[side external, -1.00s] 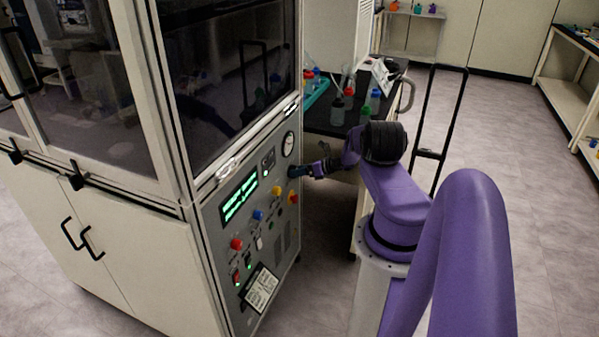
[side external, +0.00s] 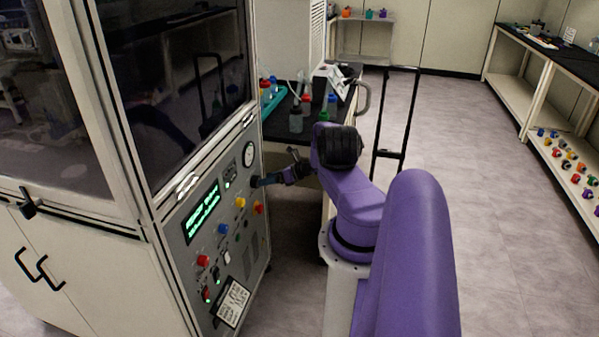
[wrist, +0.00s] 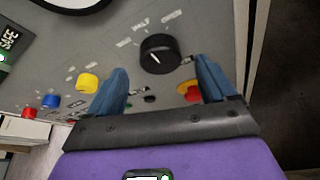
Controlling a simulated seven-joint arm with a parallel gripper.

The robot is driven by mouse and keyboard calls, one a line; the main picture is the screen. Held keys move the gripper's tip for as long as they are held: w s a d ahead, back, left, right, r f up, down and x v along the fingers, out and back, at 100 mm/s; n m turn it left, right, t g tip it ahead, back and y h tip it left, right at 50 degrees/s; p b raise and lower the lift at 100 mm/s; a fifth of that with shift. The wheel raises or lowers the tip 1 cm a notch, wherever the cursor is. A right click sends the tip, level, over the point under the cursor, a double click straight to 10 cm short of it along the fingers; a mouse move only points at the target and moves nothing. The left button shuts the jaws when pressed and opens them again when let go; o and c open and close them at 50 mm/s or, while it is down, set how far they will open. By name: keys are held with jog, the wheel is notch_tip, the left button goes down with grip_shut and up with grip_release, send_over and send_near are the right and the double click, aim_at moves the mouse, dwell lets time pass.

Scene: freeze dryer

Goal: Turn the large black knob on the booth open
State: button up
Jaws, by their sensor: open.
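The large black knob (wrist: 159,54) is on the grey panel in the wrist view. Its white pointer line slants towards the upper left of the picture. In the side view the knob (side external: 255,181) is a small dark shape on the panel's right edge, below the gauge. My gripper (wrist: 162,72) is open, its two blue fingers apart and empty. In the wrist picture the knob appears between and slightly beyond the fingertips; I see no contact. In the side view my gripper (side external: 283,176) is just right of the knob, facing the panel.
The booth's panel (side external: 187,236) also carries a round gauge (side external: 249,153), a green display (side external: 201,211), and yellow (wrist: 87,83), blue (wrist: 51,101) and red (wrist: 29,113) buttons. A red-and-yellow button (wrist: 191,91) is near the right finger. A black bench (side external: 277,124) with bottles stands behind.

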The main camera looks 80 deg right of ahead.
jog(key=v, duration=1.4)
jog(key=shift+s, duration=0.1)
jog(key=n+h, duration=0.3)
jog(key=n, duration=0.1)
send_near(256, 182)
jog(key=w+d+f, duration=0.2)
jog(key=w+f, duration=0.2)
jog(key=w, duration=0.3)
jog(key=shift+w+d, duration=0.35)
jog(key=shift+w, duration=0.05)
jog(key=c, duration=1.1)
